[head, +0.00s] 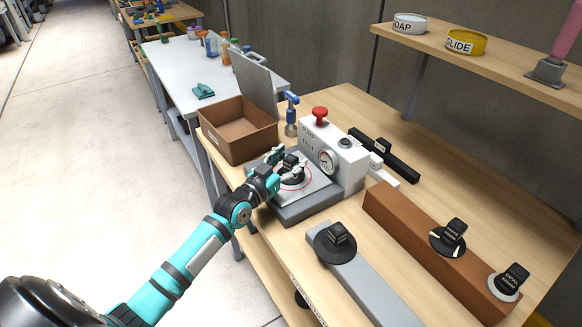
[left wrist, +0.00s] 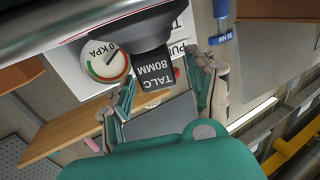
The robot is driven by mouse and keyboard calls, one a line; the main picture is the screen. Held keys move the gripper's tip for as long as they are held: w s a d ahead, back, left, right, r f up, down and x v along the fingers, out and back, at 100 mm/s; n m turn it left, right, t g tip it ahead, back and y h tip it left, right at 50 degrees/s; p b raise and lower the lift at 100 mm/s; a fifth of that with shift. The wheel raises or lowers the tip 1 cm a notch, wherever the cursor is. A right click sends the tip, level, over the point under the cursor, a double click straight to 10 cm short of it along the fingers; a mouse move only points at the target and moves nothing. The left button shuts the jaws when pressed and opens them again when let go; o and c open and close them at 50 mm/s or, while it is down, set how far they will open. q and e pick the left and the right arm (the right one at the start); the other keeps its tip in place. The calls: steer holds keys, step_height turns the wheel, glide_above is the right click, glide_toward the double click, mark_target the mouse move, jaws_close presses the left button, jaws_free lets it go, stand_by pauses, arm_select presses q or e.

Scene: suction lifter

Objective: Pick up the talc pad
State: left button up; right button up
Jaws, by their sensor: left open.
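The talc pad (head: 293,172) is a black pad with an upright block handle. It sits on the test plate (head: 318,198), inside a red ring. In the left wrist view the handle of the talc pad (left wrist: 154,74) reads "TALC 80MM" and lies between the fingers. My left gripper (head: 277,166) is open at the pad, with one finger on each side of the handle in the left wrist view (left wrist: 165,88). I cannot tell whether the fingers touch it. My right gripper is not in view.
The white test unit (head: 337,150) with a gauge and red knob stands right behind the plate. An open brown box (head: 240,135) is at its left. More black pads sit on a grey bar (head: 372,290) and a brown block (head: 410,240). A shelf (head: 490,70) hangs above.

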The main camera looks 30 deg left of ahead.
arm_select(q)
steer(key=shift+w, duration=0.45)
steer(key=shift+s, duration=0.1)
steer(key=shift+c, duration=0.3)
jaws_close()
steer(key=shift+r, duration=0.1)
